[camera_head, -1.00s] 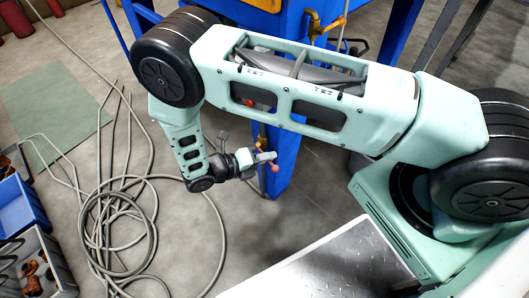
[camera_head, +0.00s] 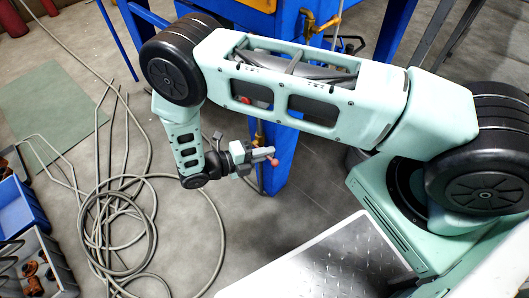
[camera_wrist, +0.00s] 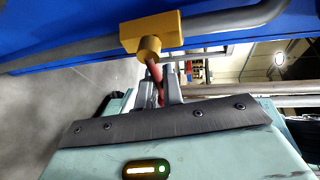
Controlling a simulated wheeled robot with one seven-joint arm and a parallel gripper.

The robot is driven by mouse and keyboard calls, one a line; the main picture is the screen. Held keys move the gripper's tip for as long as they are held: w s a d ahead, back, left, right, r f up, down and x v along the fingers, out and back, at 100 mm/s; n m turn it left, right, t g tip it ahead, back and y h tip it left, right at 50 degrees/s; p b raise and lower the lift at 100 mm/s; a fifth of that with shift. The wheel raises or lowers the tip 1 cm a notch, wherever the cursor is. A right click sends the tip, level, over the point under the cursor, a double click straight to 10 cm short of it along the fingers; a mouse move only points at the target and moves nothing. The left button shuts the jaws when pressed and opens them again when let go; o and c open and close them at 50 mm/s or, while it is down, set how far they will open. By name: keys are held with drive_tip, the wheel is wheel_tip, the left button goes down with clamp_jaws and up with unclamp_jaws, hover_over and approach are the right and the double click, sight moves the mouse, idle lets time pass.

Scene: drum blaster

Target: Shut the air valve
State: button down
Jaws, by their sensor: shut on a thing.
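The air valve has a yellow-brass body (camera_wrist: 150,38) on a grey pipe in the wrist view, with a red lever (camera_wrist: 155,76) running from it toward me. My gripper (camera_wrist: 161,90) is shut on the red lever, with its fingers on either side of it. In the head view my gripper (camera_head: 262,154) is beside the blue post, and the lever's red end (camera_head: 275,161) sticks out past the fingers. A brass fitting (camera_head: 259,133) shows just above the gripper, partly hidden by my arm.
A blue frame post (camera_head: 281,160) stands right behind the gripper. Loose hoses (camera_head: 120,215) lie coiled on the floor to the left. A blue bin (camera_head: 20,207) and a grey crate (camera_head: 55,262) stand at the left edge. Floor below the gripper is mostly clear.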

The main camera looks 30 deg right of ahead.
drive_tip(key=c, duration=1.5)
unclamp_jaws()
drive_tip(key=shift+c, duration=0.2)
drive_tip(key=p+v, duration=0.1)
drive_tip(key=v, duration=1.6)
drive_tip(key=shift+a, duration=0.25)
drive_tip(key=shift+w+r, duration=0.1)
